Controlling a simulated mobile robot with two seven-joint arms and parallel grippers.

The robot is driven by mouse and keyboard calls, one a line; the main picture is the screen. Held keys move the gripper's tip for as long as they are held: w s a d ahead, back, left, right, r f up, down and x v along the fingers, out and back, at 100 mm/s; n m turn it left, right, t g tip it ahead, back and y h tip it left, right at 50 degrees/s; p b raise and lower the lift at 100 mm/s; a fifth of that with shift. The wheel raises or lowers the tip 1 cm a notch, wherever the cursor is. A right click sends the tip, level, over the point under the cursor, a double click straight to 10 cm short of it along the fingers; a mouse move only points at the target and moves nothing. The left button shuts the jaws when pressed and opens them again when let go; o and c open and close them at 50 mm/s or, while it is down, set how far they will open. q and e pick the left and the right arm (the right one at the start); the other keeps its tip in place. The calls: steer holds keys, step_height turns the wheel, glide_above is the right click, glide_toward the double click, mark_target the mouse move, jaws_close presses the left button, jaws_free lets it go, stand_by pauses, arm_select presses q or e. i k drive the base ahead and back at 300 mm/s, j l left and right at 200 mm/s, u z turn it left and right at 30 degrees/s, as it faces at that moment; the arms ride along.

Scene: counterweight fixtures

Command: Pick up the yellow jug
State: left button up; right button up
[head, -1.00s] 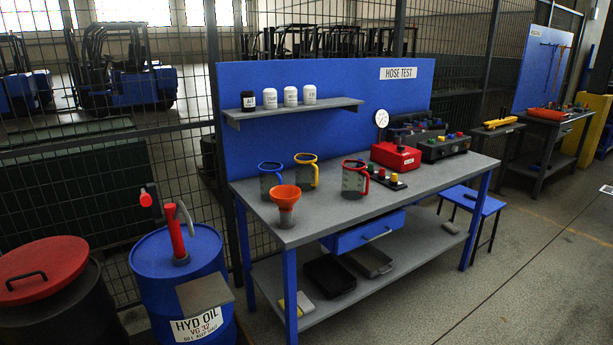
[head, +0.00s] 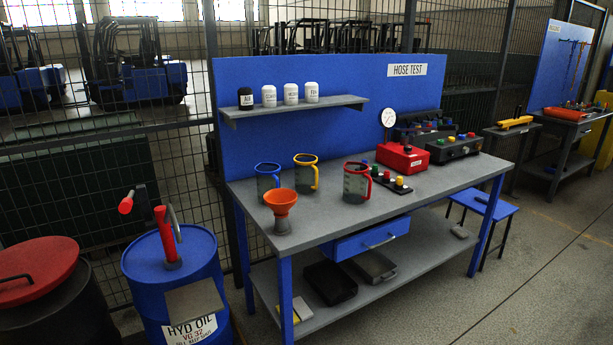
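The yellow jug (head: 306,173) is a clear measuring jug with a yellow rim and handle. It stands upright on the grey workbench top (head: 330,212), towards the back. A blue-rimmed jug (head: 268,181) stands to its left, and a red-rimmed jug (head: 356,183) stands to its right and nearer the front. The yellow jug's handle points to the right. An orange funnel (head: 281,205) stands in front, to its left. Neither of my grippers shows in the head view.
A shelf (head: 296,108) with several small bottles hangs above the jugs. A red box with a gauge (head: 403,158) and button panels stand on the right of the bench. An open-looking blue drawer (head: 368,240) sits under the top. A blue oil drum (head: 172,262) stands left.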

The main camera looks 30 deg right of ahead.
mark_target(305, 170)
steer(key=i+l+u, duration=0.2)
steer(key=l, duration=0.7)
steer(key=l+u, duration=0.15)
steer(key=l, duration=0.8)
steer(key=i+l+u, duration=0.2)
steer(key=l, duration=0.75)
steer(key=k, duration=0.1)
